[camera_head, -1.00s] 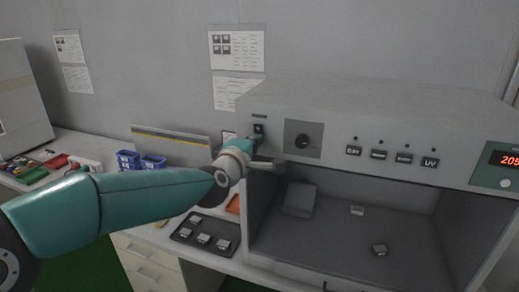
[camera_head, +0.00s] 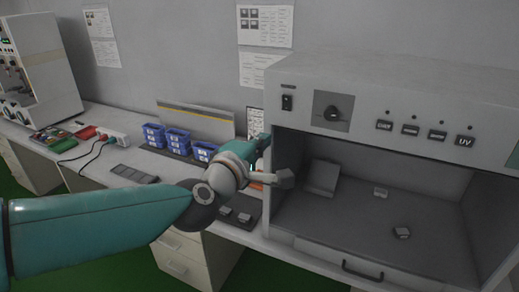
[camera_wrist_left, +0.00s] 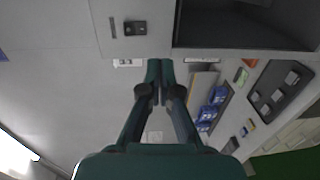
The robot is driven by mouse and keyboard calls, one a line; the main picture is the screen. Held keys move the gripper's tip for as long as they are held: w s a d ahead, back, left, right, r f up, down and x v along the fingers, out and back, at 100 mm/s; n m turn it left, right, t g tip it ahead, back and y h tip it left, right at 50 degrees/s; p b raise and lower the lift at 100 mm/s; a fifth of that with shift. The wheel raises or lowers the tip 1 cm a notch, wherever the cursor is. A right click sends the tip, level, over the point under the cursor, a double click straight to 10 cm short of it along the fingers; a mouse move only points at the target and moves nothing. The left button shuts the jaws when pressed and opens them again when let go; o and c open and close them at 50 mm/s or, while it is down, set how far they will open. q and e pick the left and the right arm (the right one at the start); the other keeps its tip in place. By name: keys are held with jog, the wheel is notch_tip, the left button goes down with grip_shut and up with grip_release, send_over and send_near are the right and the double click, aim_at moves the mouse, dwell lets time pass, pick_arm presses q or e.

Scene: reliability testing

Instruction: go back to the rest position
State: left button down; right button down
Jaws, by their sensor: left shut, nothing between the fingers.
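My left arm comes in from the left in the head view. Its gripper (camera_head: 264,142) is mostly hidden behind the wrist, in front of the left edge of the grey test chamber (camera_head: 420,70). In the left wrist view the gripper (camera_wrist_left: 160,66) is shut, its fingers together and empty. A dark rocker switch (camera_head: 287,102) on the chamber front is above and right of the gripper, apart from it. It also shows in the wrist view as a dark switch plate (camera_wrist_left: 135,28). My right gripper is not in view.
Blue bins (camera_head: 178,141) stand on the bench behind the arm. A dark tray (camera_head: 251,204) with small parts is partly hidden by my wrist. A power strip (camera_head: 112,137) and an instrument (camera_head: 40,70) are at left.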

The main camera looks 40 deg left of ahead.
pick_arm(q)
jog(key=shift+s+d+f, duration=0.1)
jog(key=shift+s+d, duration=0.1)
jog(key=shift+s, duration=0.4)
jog(key=w+d+f+m+g+h, duration=0.1)
jog(key=d+f+m+g, duration=0.15)
jog(key=f, duration=0.85)
jog(key=w+d+f+m+g+h, duration=0.1)
jog(key=w+d+f+g+h, duration=0.15)
jog(key=f, duration=0.75)
jog(key=w+d+f+m+g, duration=0.1)
jog(key=d+f+g, duration=0.15)
jog(key=f, duration=0.85)
jog(key=s+d+f+m+g+h, duration=0.1)
jog(key=s+d+f+m+g, duration=0.2)
jog(key=f, duration=0.5)
jog(key=s+d+f+m+g+h, duration=0.1)
jog(key=s+d+f+m, duration=0.1)
jog(key=s+d+f, duration=0.45)
jog(key=s+d+f+m+g+h, duration=0.3)
jog(key=s+d+f+m+g, duration=0.1)
jog(key=s+f+m, duration=0.4)
jog(key=s+m, duration=0.1)
jog(key=s, duration=0.1)
jog(key=shift+s+d+f, duration=0.15)
jog(key=shift+s+f, duration=0.05)
jog(key=shift+s, duration=0.15)
